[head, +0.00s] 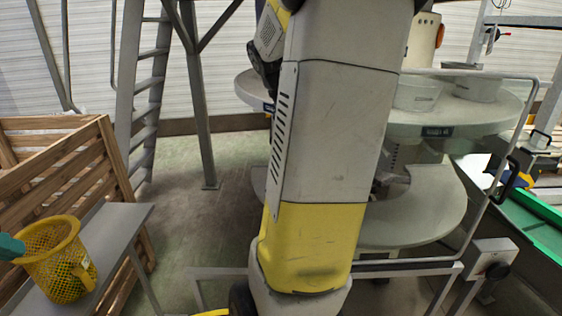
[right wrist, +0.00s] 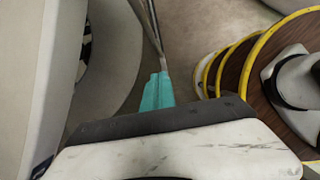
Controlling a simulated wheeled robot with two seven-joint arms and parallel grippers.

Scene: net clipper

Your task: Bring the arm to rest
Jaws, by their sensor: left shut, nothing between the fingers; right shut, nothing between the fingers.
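My left gripper (head: 10,247) shows only as a teal fingertip at the left edge of the head view. It is shut and empty, beside the rim of a yellow mesh basket (head: 58,262); I cannot tell whether it touches the rim. The rest of the left arm is out of frame. My right gripper (right wrist: 157,92) shows its teal fingers in the right wrist view, shut together with nothing between them, above the floor. I cannot make out the right gripper in the head view.
The basket stands on a grey bench (head: 112,228) by a wooden slatted crate (head: 75,160). A grey ladder (head: 150,95) stands behind. Round tiered tables (head: 490,112) with bowls stand at right, near a green-edged conveyor (head: 535,205). Open floor (head: 195,200) shows left of centre.

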